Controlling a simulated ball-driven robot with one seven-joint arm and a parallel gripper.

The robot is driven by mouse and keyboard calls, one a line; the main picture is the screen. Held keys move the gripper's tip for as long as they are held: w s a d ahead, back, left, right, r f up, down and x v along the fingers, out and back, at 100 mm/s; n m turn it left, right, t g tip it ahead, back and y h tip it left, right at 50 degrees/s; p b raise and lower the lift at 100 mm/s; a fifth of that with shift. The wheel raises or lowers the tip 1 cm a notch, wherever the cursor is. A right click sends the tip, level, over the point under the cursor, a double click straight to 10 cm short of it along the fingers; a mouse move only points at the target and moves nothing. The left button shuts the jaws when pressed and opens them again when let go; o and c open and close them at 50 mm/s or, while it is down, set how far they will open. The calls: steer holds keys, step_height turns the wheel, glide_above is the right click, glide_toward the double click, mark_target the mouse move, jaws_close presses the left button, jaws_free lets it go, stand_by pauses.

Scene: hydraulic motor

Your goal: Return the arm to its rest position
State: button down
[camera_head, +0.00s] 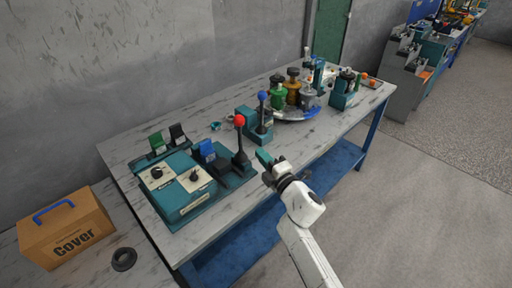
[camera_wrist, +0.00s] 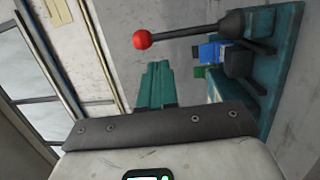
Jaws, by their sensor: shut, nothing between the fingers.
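My gripper (camera_head: 264,157) is at the front edge of the workbench, just right of the red-knobbed lever (camera_head: 240,141). Its teal fingers are together and hold nothing. The closed fingers also show in the wrist view (camera_wrist: 157,84), with the red knob (camera_wrist: 142,39) beyond them. My white arm reaches up from the bottom of the head view, bent at the wrist. The fingers appear apart from the lever, though the exact gap cannot be told.
The bench (camera_head: 225,226) carries a teal control box (camera_head: 178,197), a blue-knobbed lever (camera_head: 262,115) and a round tray (camera_head: 297,115) with colored parts. A cardboard box (camera_head: 65,232) labeled Cover sits at lower left. Open floor (camera_head: 420,220) lies to the right.

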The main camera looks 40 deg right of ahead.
steer(key=shift+s+a, duration=0.15)
steer(key=shift+s, duration=0.7)
steer(key=shift+s+a, duration=0.1)
steer(key=shift+s, duration=0.7)
steer(key=s+a+f+m+g+h, duration=0.1)
steer(key=s+f+m+g+h, duration=0.1)
steer(key=s+f+m+g, duration=0.4)
steer(key=s+f+m+g+h, duration=0.1)
steer(key=s+f+m+g, duration=0.25)
steer(key=s+m, duration=0.4)
steer(key=s+a+f+m+g+y, duration=0.1)
steer(key=s+a+g+y, duration=0.2)
steer(key=s+a, duration=0.3)
steer(key=s+a+f+m+g+y, duration=0.1)
steer(key=s+a+g, duration=0.4)
steer(key=s, duration=0.7)
steer(key=shift+s+a+f+m+y, duration=0.15)
steer(key=shift+a+f+m+y, duration=0.15)
steer(key=shift+a+m+y, duration=0.5)
